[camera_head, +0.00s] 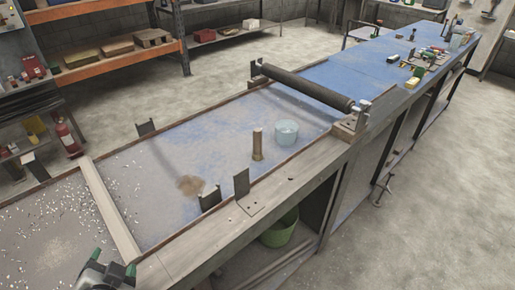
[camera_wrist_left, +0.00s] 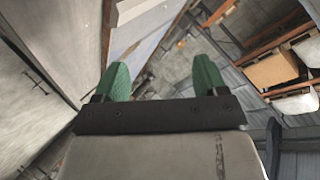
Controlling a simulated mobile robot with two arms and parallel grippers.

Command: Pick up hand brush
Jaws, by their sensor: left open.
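I cannot make out a hand brush for certain in either view. Small tools and items (camera_head: 428,58), some yellow and green, lie on the far end of the long bench, too small to tell apart. My left gripper (camera_head: 111,263) is at the lower left of the head view, by the near end of the bench. Its green fingertips are apart and nothing is between them. They also show in the left wrist view (camera_wrist_left: 162,78). My right gripper is not in view.
On the blue-stained bench top (camera_head: 205,140) stand a brown cylinder (camera_head: 257,145) and a pale blue bucket (camera_head: 286,132). A dark roller (camera_head: 305,87) spans the bench. A green tub (camera_head: 280,229) sits below. Shelves (camera_head: 110,55) stand at back left; the right-hand floor is open.

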